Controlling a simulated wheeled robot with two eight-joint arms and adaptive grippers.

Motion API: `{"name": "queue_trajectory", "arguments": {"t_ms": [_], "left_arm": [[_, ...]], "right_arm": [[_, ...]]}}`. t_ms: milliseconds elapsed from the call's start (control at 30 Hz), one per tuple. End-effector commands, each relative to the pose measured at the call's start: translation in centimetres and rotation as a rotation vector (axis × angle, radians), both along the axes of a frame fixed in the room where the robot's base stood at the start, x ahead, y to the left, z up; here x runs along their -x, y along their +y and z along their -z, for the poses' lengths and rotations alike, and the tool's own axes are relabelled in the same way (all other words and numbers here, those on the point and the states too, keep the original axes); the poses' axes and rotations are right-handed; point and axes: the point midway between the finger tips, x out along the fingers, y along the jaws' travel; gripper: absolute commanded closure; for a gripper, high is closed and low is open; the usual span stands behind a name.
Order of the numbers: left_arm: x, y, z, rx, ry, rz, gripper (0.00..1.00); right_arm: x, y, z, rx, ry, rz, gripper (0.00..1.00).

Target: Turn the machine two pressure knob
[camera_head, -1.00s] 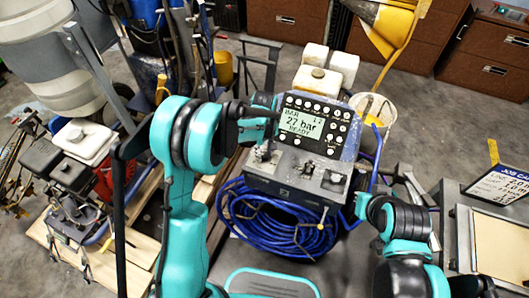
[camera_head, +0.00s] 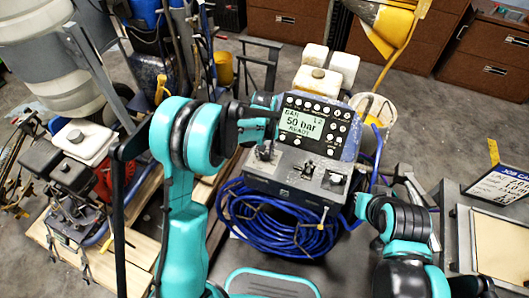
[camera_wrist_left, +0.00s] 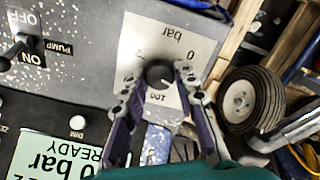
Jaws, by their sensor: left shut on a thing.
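The machine's grey control panel (camera_head: 297,170) stands in the middle of the head view, below its display (camera_head: 302,125), which reads 50 bar. In the left wrist view, the dark round pressure knob (camera_wrist_left: 158,72) sits on a pale dial plate (camera_wrist_left: 180,42) marked bar, 0 and 100. My left gripper (camera_head: 264,152) is at the left part of the panel. In the left wrist view its fingers (camera_wrist_left: 160,90) are on both sides of the knob, shut on it.
A PUMP switch (camera_wrist_left: 22,45) with OFF and ON marks is near the knob. A blue hose coil (camera_head: 285,225) hangs below the panel. A white bucket (camera_head: 374,110) stands behind right, and a table with a job card (camera_head: 497,185) stands at right.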

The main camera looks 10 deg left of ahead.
Motion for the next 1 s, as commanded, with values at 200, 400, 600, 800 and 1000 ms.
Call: {"name": "queue_trajectory", "arguments": {"t_ms": [200,400,600,800,1000], "left_arm": [[0.0,0.0,0.0,0.0,-0.001,-0.001,1.0],[0.0,0.0,0.0,0.0,0.0,-0.001,0.51],[0.0,0.0,-0.1,0.0,0.0,-0.002,0.51],[0.0,0.0,-2.3,0.0,0.0,-0.002,0.51],[0.0,0.0,-6.7,0.0,0.0,-0.001,0.51]], "right_arm": [[0.0,0.0,0.0,0.0,0.0,0.0,1.0],[0.0,0.0,0.0,0.0,0.0,0.0,1.0],[0.0,0.0,0.0,0.0,0.0,0.0,1.0],[0.0,0.0,0.0,0.0,0.0,0.0,1.0],[0.0,0.0,0.0,0.0,0.0,0.0,1.0]]}}
